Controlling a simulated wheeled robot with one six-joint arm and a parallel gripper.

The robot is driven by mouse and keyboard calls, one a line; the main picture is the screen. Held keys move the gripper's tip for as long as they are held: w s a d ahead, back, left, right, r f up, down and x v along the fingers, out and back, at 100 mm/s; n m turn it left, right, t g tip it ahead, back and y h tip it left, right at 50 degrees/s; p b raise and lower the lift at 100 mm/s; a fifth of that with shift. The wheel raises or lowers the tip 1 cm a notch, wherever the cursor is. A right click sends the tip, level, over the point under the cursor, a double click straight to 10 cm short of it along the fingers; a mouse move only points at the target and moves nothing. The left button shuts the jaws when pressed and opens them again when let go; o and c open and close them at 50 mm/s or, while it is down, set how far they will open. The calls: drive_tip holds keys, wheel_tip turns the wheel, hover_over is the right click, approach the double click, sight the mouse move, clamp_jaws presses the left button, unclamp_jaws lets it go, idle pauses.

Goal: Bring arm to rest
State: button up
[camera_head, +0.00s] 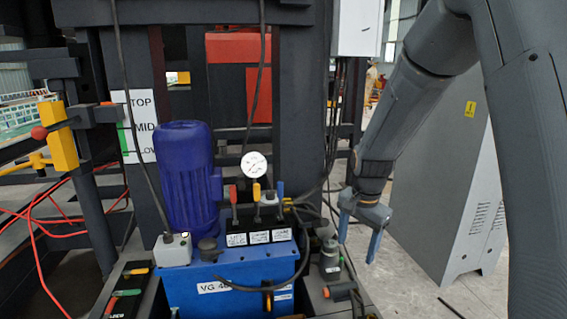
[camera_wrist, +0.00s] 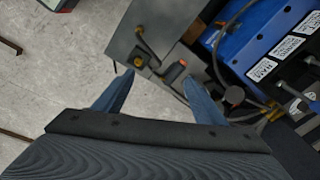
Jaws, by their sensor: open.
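My gripper (camera_head: 358,240) hangs at the lower end of my arm, right of the blue hydraulic unit in the head view. Its two blue fingers point down and stand apart, with nothing between them. In the wrist view my gripper (camera_wrist: 160,98) also shows open and empty, with its fingers toward a grey plate and the floor. My arm comes down from the upper right of the head view.
The blue hydraulic unit (camera_head: 220,288) carries a blue motor (camera_head: 187,178), a pressure gauge (camera_head: 254,165) and several levers. A small dark bottle-like part (camera_head: 330,262) stands near my gripper. A grey cabinet (camera_head: 440,180) stands behind my arm. Bare floor (camera_head: 410,290) shows at lower right.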

drive_tip(key=s+r+n+t, duration=0.1)
drive_tip(key=s+r+n, duration=0.1)
drive_tip(key=s+n, duration=1.25)
drive_tip(key=s+a+r+m+g, duration=0.1)
drive_tip(key=s+a+r, duration=0.35)
drive_tip(key=s, duration=0.25)
drive_tip(key=s+a+r+m+g, duration=0.1)
drive_tip(key=s+a+r, duration=0.2)
drive_tip(key=s+a, duration=0.3)
drive_tip(key=s+d+r+m+p, duration=0.1)
drive_tip(key=d+r+p, duration=0.7)
drive_tip(key=p, duration=0.8)
drive_tip(key=shift+d+r+m, duration=0.15)
drive_tip(key=shift+d+m, duration=0.6)
drive_tip(key=shift+d, duration=0.4)
drive_tip(key=shift+c, duration=0.2)
